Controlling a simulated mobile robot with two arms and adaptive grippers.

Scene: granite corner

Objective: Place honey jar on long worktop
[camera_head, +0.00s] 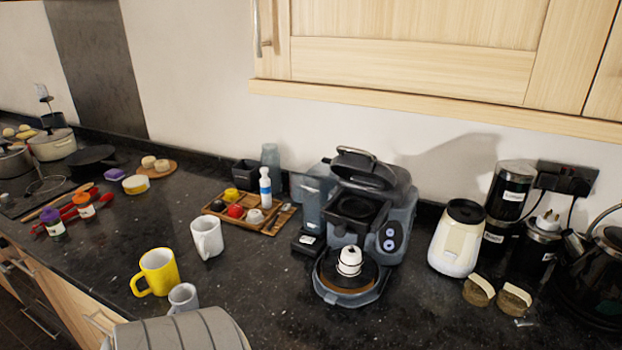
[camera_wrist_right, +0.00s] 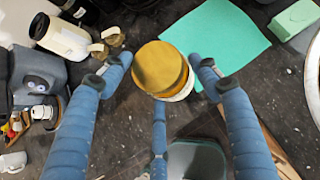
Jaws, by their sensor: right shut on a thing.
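In the right wrist view, a round jar with a golden-yellow lid (camera_wrist_right: 160,68), likely the honey jar, sits between the blue fingers of my right gripper (camera_wrist_right: 161,72). The gripper is shut on it. The jar's lower body is mostly hidden under the lid, and I cannot tell whether it touches the surface below. The dark speckled long worktop (camera_head: 250,290) runs along the wall in the head view. It also seems to show beneath the jar in the wrist view. The honey jar and both grippers are out of the head view.
A coffee machine (camera_head: 360,225), a cream canister (camera_head: 458,238), a white mug (camera_head: 207,238) and a yellow mug (camera_head: 157,271) stand on the worktop. A green mat (camera_wrist_right: 222,45) lies beside the jar in the wrist view. Dark worktop shows bare between the mugs and coffee machine.

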